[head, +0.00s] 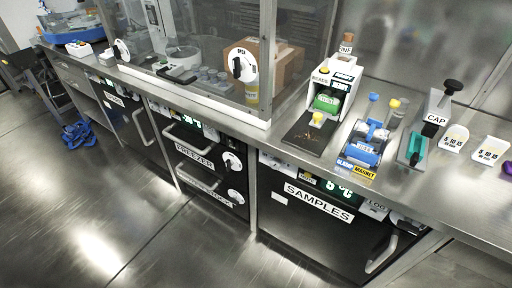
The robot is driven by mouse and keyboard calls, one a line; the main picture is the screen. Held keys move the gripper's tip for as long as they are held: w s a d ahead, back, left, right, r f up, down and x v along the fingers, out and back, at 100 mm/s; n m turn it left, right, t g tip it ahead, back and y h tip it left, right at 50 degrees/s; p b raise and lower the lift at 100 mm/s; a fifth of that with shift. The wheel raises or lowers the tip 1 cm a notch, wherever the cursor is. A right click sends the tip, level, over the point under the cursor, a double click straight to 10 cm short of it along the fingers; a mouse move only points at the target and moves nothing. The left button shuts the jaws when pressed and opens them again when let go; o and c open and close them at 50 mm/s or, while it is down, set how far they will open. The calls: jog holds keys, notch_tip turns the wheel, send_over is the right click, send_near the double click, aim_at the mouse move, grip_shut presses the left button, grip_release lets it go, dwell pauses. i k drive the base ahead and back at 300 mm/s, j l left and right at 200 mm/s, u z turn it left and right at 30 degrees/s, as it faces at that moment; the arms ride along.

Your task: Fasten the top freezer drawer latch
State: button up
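The freezer (194,154) is a dark under-bench unit with two stacked drawers. Its top drawer has a pale bar handle (186,136) and a FREEZER label. At the right of the top drawer sits a round white latch dial (232,161) with a dark mark; I cannot tell its setting. A similar dial (236,196) sits lower, beside the lower drawer handle (198,181). Both drawers look pushed in, though small gaps are too fine to tell. My gripper is not in view.
The SAMPLES cabinet (318,201) stands right of the freezer, and another dark cabinet (132,118) stands left. The steel bench (290,140) above carries a glass enclosure and lab devices. Blue objects (78,135) lie on the floor at left. The floor before the freezer is clear.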

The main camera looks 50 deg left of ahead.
aim_at(228, 162)
jog(key=u, duration=1.95)
jog(key=i+j+u, duration=0.15)
jog(key=j+u, duration=0.15)
jog(key=j, duration=0.15)
jog(key=i, duration=0.05)
